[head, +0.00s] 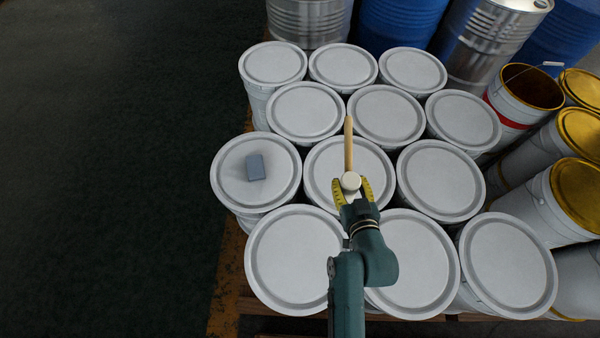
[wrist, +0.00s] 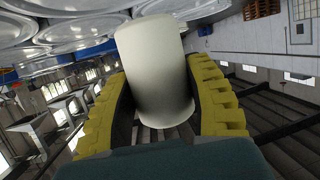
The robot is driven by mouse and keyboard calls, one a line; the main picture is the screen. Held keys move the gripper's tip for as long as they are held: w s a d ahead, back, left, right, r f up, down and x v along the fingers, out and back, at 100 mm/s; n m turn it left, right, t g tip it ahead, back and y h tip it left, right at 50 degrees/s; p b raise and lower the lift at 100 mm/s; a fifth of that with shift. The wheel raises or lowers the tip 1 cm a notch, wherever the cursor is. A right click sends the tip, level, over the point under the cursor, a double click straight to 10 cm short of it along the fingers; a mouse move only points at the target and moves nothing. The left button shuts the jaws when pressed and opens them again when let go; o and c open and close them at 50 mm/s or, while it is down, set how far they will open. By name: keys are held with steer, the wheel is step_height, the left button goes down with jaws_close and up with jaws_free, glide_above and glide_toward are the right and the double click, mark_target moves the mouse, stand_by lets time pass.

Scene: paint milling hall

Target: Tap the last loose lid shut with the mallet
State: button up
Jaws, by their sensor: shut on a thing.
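My gripper (head: 351,191) has yellow-padded fingers and is shut on the mallet. The mallet's pale cylindrical head (head: 350,182) is between the fingers, and its wooden handle (head: 348,145) points away toward the back. In the wrist view the pale mallet head (wrist: 155,70) stands between the two yellow pads of my gripper (wrist: 160,115). The mallet is over the lid (head: 325,170) of a white bucket in the middle of the group; I cannot tell whether it touches it. Several white buckets with pale grey lids stand close together. I cannot tell which lid is loose.
A small blue-grey block (head: 255,167) lies on the left bucket's lid (head: 228,180). An open bucket with a red band (head: 505,106) and several yellow-lidded buckets (head: 577,185) stand at the right. Blue and metal drums (head: 400,25) stand behind. The dark floor (head: 100,170) at left is clear.

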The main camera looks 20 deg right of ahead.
steer(key=shift+s+d+f, duration=0.1)
steer(key=shift+s+d, duration=0.2)
steer(key=shift+d, duration=0.25)
steer(key=shift+s+d+f, duration=0.1)
steer(key=shift+s+d, duration=0.15)
steer(key=shift+d, duration=0.25)
step_height(320, 180, down, 7)
steer(key=b, duration=0.6)
steer(key=shift+r, duration=0.15)
steer(key=shift+f+b, duration=0.3)
steer(key=shift+f, duration=0.25)
steer(key=shift+r, duration=0.1)
step_height(320, 180, up, 5)
steer(key=p, duration=0.4)
steer(key=shift+f, duration=0.25)
steer(key=shift+f, duration=0.15)
